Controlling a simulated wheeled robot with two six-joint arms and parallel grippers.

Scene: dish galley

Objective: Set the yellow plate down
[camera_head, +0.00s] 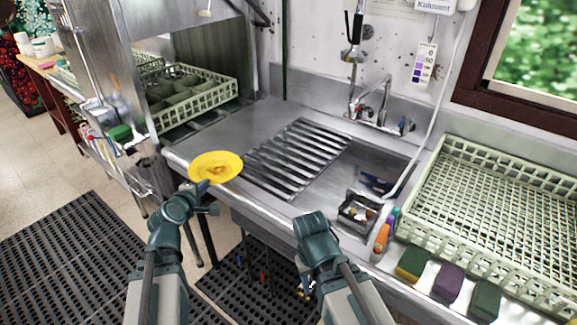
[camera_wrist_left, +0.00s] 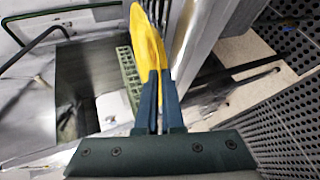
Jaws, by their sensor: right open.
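The yellow plate (camera_head: 222,160) is held at the front left edge of the steel counter, its upper face showing in the head view. In the left wrist view the plate (camera_wrist_left: 149,42) stands edge-on between the two blue fingers. My left gripper (camera_head: 203,187) is shut on its near rim; the fingers also show in the left wrist view (camera_wrist_left: 158,82). Whether the plate touches the counter I cannot tell. My right gripper (camera_head: 310,222) is open and apart from the plate, in front of the counter's front edge; its fingertips are hard to make out.
A ribbed drain area (camera_head: 298,158) lies right of the plate. A green dish rack (camera_head: 195,100) stands behind it in the machine. A large empty rack (camera_head: 500,205) is at right, with several sponges (camera_head: 448,283) before it. A small metal caddy (camera_head: 357,213) sits by the sink.

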